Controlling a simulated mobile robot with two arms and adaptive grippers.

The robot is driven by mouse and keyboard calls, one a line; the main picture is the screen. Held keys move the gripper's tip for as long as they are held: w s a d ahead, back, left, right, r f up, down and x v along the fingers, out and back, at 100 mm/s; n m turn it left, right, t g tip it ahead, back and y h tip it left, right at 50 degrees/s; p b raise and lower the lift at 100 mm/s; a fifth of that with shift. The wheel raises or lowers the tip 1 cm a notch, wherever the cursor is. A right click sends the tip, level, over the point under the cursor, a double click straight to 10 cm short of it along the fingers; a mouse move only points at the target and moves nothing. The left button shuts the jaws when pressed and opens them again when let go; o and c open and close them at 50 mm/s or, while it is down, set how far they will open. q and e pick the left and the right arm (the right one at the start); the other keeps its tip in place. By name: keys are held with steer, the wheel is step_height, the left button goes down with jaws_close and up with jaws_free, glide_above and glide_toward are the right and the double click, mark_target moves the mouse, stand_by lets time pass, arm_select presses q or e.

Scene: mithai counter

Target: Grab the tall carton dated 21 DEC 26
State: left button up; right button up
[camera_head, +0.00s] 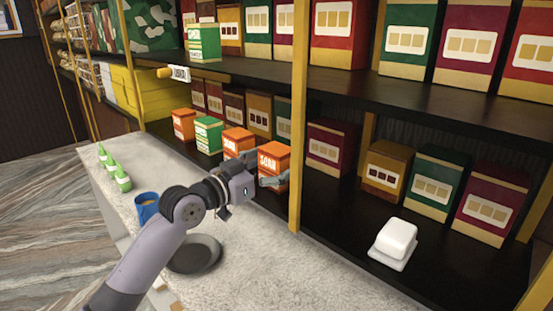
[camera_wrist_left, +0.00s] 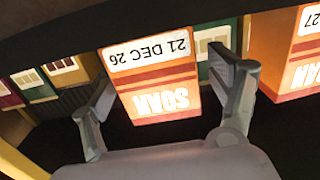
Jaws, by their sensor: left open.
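The tall orange SOAN carton (camera_head: 273,160) stands on the lower shelf, just left of the yellow post. In the left wrist view the same carton (camera_wrist_left: 152,75) appears upside down, with a white label reading 21 DEC 26. My left gripper (camera_head: 264,172) is at the front of this carton. In the wrist view the open fingers (camera_wrist_left: 162,75) lie on either side of it; whether they touch it I cannot tell. A second orange SOAN carton (camera_head: 238,141) stands beside it, and its label in the wrist view (camera_wrist_left: 294,55) is cut off. My right gripper is not in view.
The yellow post (camera_head: 298,120) rises close to the right of the carton. Green (camera_head: 208,134) and orange (camera_head: 183,124) cartons stand further left. A blue mug (camera_head: 147,206), a dark round dish (camera_head: 194,254) and green bottles (camera_head: 122,178) are on the counter.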

arm_select(q)
steer(key=shift+x, duration=0.85)
steer(key=shift+s, duration=0.1)
steer(key=shift+c, duration=0.9)
steer(key=c, duration=1.3)
